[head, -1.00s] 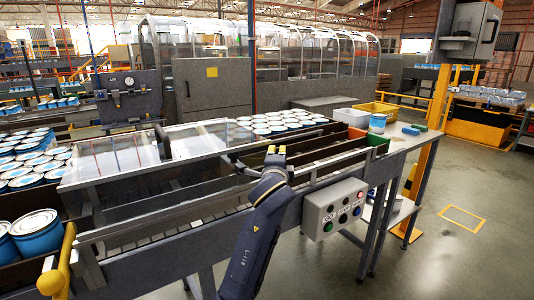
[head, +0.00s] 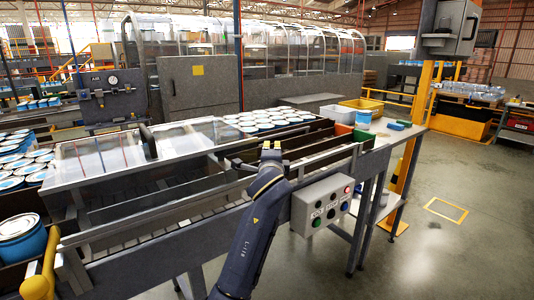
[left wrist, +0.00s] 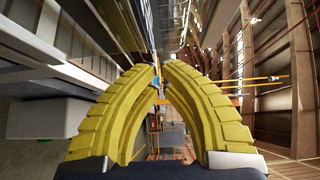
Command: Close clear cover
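The clear cover (head: 95,157) is a see-through panel in a grey metal frame over the left part of the roller conveyor. A dark handle-like piece (head: 148,141) stands at its right side, with another clear panel (head: 190,137) beyond. The roller channel in front of the frame is uncovered. My left gripper (head: 271,146) is above the conveyor's front side, right of the cover and apart from it. In the left wrist view its yellow fingers (left wrist: 160,68) arch together with the tips almost meeting and nothing seen between them. My right gripper is not in view.
A control box (head: 320,203) with coloured buttons juts from the conveyor's front, right of my left arm. A yellow rounded handle (head: 42,275) is at the lower left. The floor at right is open.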

